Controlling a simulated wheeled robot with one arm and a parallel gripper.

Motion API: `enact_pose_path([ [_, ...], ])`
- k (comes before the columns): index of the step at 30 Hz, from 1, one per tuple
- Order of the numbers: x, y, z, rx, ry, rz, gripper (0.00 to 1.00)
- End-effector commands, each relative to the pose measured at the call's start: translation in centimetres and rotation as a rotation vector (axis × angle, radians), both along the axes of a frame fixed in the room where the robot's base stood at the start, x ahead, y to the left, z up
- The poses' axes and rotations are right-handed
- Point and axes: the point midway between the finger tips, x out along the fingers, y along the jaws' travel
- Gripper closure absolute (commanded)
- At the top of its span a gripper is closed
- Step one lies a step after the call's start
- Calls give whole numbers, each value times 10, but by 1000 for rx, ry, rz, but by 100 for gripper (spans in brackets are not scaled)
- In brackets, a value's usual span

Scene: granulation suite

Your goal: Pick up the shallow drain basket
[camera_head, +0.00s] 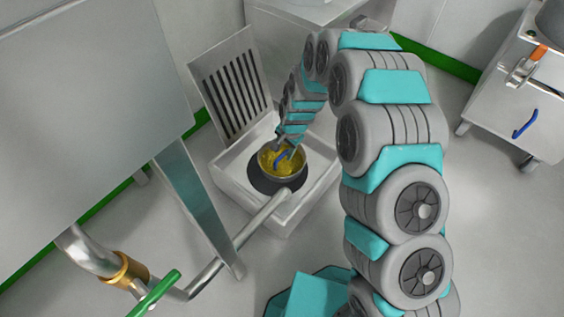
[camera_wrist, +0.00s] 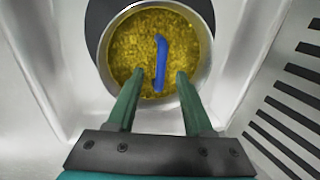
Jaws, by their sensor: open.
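The shallow drain basket (camera_head: 283,166) is a round metal bowl with yellow granular contents and a blue handle. It sits over a dark round drain in a white floor basin. In the wrist view the basket (camera_wrist: 204,60) is at the top middle, and its blue handle (camera_wrist: 160,65) stands between and beyond my fingertips. My gripper (camera_wrist: 159,75) is open and empty, with its two green fingers over the near side of the basket, one on each side of the handle's lower end. In the head view my gripper (camera_head: 287,150) is small and partly hidden by my arm.
The white basin (camera_head: 229,167) has raised walls, and a slotted grate (camera_head: 228,85) leans at its back left. A metal pipe (camera_head: 235,245) reaches over the basin's front edge. A valve with a green handle (camera_head: 155,293) is at lower left. A wheeled cabinet (camera_head: 520,95) stands at right.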

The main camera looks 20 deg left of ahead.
Motion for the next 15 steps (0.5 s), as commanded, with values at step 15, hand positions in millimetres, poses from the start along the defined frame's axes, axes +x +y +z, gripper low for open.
enact_pose_path([
  [15, 5, 9, -44, 1, -3, 1, 49],
])
